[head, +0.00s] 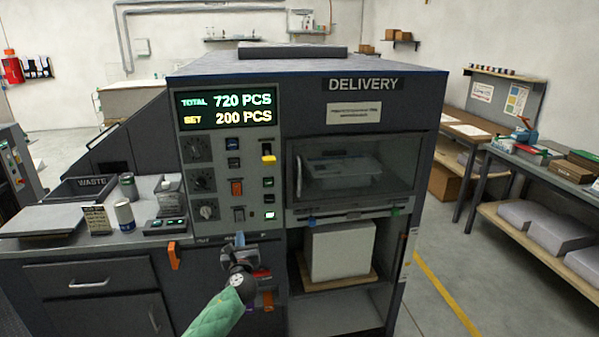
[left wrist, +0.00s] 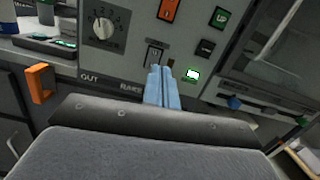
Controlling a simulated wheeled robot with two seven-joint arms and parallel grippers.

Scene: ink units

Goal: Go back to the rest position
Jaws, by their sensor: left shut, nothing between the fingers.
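My left gripper (head: 240,240) is in front of the lower part of the control panel (head: 230,165) of the dark delivery machine (head: 370,125). Its arm, with a green sleeve, comes up from the bottom of the head view. In the left wrist view the pale blue fingers (left wrist: 161,88) are together and empty, just below a small rocker switch (left wrist: 153,55). I cannot tell whether the fingertips touch the panel. A lit white button (left wrist: 192,75) is to the right of the fingers. My right gripper is in neither view.
The display (head: 228,108) reads total 720 and set 200. Left of the panel, a counter holds a can (head: 124,215) and a waste bin (head: 85,188). An orange handle (head: 174,255) sticks out nearby. Open floor with a yellow line (head: 445,292) is on the right, before the workbenches.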

